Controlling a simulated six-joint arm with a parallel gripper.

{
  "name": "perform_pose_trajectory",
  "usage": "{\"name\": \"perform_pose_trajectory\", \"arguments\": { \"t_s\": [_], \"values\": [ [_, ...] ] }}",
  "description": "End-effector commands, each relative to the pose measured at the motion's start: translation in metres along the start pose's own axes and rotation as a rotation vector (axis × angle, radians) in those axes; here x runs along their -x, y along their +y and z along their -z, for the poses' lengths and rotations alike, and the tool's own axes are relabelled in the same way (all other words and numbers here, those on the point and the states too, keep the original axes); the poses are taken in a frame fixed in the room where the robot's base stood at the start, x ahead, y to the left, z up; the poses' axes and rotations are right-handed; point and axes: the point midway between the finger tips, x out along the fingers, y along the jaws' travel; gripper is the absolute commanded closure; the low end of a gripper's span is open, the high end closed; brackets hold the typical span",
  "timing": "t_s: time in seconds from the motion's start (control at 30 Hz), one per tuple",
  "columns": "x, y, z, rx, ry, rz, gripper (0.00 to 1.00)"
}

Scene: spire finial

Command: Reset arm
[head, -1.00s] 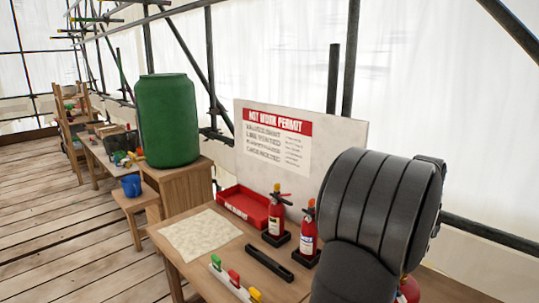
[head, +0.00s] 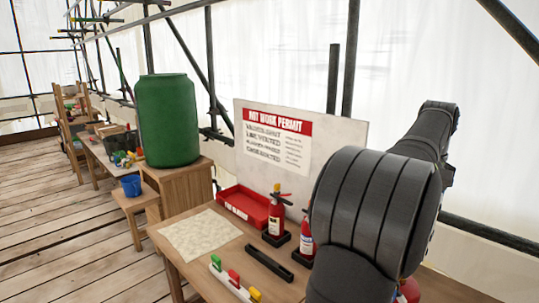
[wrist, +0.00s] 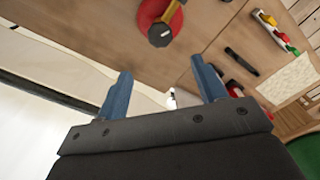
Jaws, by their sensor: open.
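My gripper (wrist: 161,76) is in the wrist view, its two blue fingers spread apart with nothing held between them. It is above the wooden workbench (wrist: 200,35); how high I cannot tell. In the head view my arm fills the right side, and the gripper itself does not show there. On the workbench (head: 190,275) stand two red fire extinguishers, one in full view (head: 276,215) and one partly hidden behind my arm (head: 306,240).
A red tray (head: 243,207), a black bar (head: 269,262), a pale mat (head: 200,236) and a white strip with coloured levers (head: 233,283) are on the bench. A hot work permit board (head: 300,145) stands behind. A round red object (wrist: 172,18) shows in the wrist view.

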Motion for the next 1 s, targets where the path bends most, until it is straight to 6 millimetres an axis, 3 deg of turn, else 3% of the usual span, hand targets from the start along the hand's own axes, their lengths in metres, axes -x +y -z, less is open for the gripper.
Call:
{"name": "perform_pose_trajectory", "arguments": {
  "t_s": [0.1,0.33,1.0],
  "values": [
    [0.022,0.0,0.0,0.0,0.003,-0.002,0.36],
    [0.054,0.0,0.0,0.0,0.001,-0.001,0.36],
    [-0.074,0.0,0.0,0.0,-0.003,0.002,0.36]
  ]
}}
